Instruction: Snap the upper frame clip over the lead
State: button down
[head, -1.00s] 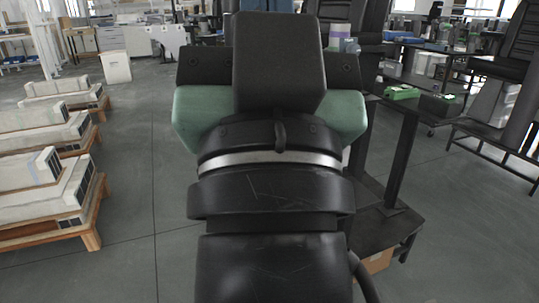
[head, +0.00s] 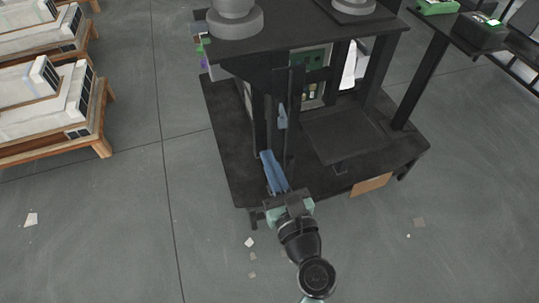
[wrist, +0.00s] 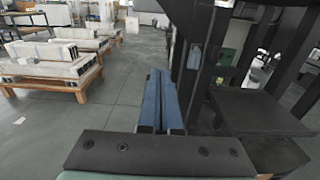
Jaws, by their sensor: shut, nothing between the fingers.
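My gripper (head: 267,156) has long blue fingers lying together, empty, beside a dark post at the front left of the black lift column frame (head: 230,165). The fingers also show in the wrist view (wrist: 160,75), pointing forward, left of the post. A small light-blue piece (head: 282,116) sits on the post above and beyond my fingertips, and it shows in the wrist view (wrist: 194,57) to their right. It may be a frame clip; I cannot tell whether it is open or closed. My fingers are apart from it. A lead cannot be made out clearly against the dark frame.
A green circuit board (head: 308,60) sits inside the frame under its top plate. A black tilted panel (head: 343,135) is right of the post. Pallets with pale units (head: 50,105) stand at left. Bare floor with scraps lies in front.

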jog(key=d+x, duration=0.1)
jog(key=x, duration=0.8)
jog(key=shift+w+d+b, duration=0.35)
jog(key=shift+b, duration=0.1)
jog(key=shift+d, duration=0.1)
jog(key=s+d, duration=0.2)
jog(key=d, duration=0.4)
jog(key=shift+s+d+p, duration=0.25)
jog(key=shift+s+p, duration=0.1)
dwell(1.3)
jog(key=shift+w+d, duration=0.1)
jog(key=shift+d, duration=0.05)
jog(key=shift+w+d, duration=0.2)
jog(key=shift+d, duration=0.4)
jog(key=shift+w+d, duration=0.2)
jog(key=shift+d, duration=0.45)
jog(key=shift+w+b, duration=0.1)
jog(key=shift+b, duration=0.2)
